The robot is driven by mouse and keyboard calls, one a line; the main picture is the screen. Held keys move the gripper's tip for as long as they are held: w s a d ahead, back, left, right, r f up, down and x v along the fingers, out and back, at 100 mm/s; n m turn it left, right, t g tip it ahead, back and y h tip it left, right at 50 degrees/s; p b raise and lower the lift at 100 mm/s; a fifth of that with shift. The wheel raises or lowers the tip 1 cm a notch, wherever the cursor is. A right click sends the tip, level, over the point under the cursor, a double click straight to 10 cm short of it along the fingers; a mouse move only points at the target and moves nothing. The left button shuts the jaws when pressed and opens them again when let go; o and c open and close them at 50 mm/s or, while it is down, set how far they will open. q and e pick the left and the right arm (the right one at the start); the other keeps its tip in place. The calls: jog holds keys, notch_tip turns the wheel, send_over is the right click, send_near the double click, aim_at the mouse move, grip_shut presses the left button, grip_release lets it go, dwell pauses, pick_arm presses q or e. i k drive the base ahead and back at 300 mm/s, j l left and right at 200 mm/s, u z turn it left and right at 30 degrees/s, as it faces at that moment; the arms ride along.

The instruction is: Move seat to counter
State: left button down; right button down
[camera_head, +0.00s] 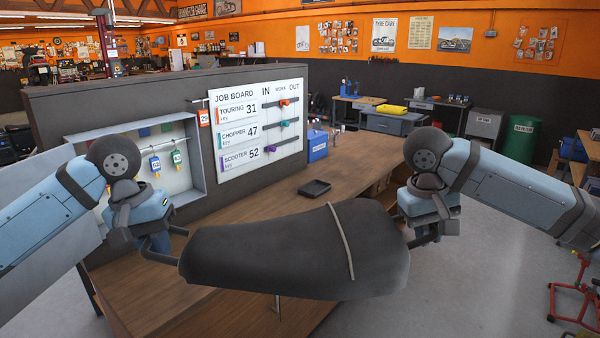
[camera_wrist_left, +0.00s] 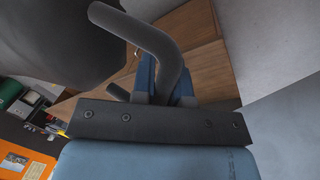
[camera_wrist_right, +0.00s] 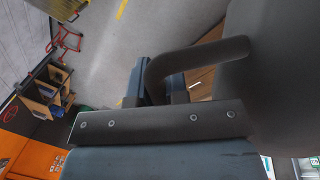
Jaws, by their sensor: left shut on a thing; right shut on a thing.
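The seat (camera_head: 290,252) is a long black motorcycle saddle with a light strap across it. It is held up level between my two grippers, in front of and partly over the wooden counter (camera_head: 270,205). My left gripper (camera_head: 158,245) is shut on the grab bar at the seat's left end; the bar also shows in the left wrist view (camera_wrist_left: 150,45). My right gripper (camera_head: 428,232) is shut at the seat's right end, on a similar bar in the right wrist view (camera_wrist_right: 195,58). The seat hides part of the counter and its lower shelf.
A small black tray (camera_head: 314,188) lies on the counter, with a blue box (camera_head: 317,146) behind it. The job board (camera_head: 245,121) and an open key cabinet (camera_head: 165,165) stand along the counter's back. Grey floor is free at right, with a red stand (camera_head: 575,300).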

aim_at(365, 156)
jog(key=i+z, duration=1)
jog(key=i, duration=0.2)
jog(key=i+j+z, duration=0.2)
jog(key=i, duration=0.55)
jog(key=i+z, duration=0.3)
jog(key=i, duration=2.75)
jog(key=i+u, duration=0.35)
jog(key=i, duration=0.35)
